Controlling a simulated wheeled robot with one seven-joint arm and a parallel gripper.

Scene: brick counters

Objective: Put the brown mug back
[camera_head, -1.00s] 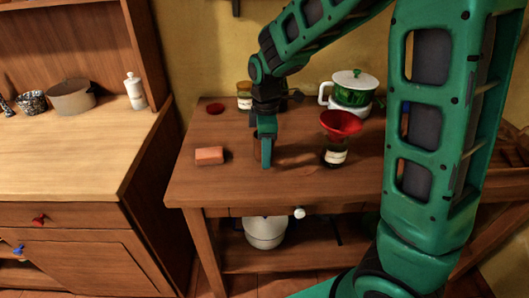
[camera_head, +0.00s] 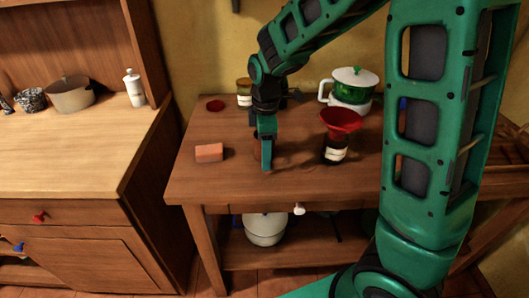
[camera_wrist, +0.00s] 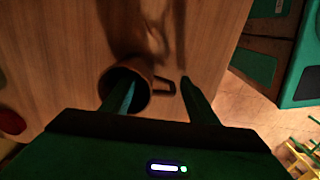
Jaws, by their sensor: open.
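The brown mug (camera_wrist: 143,88) stands on the wooden table in the wrist view, its dark opening facing the camera and its handle pointing right. In the head view only a brown sliver of the mug (camera_head: 257,149) shows beside my finger. My gripper (camera_wrist: 156,84) is open. In the wrist view one finger lies over the mug's opening, and the other is to the right, just past the handle. The mug's wall and handle lie between them. I cannot tell how deep the left finger reaches. In the head view my gripper (camera_head: 266,166) points down at the tabletop.
An orange block (camera_head: 209,152) lies left on the table (camera_head: 230,183). A dark jar with a red funnel (camera_head: 341,121) stands right; a green-and-white pot (camera_head: 354,86) and a jar (camera_head: 244,92) stand behind. A lighter counter (camera_head: 75,145) is at left. The table's front middle is clear.

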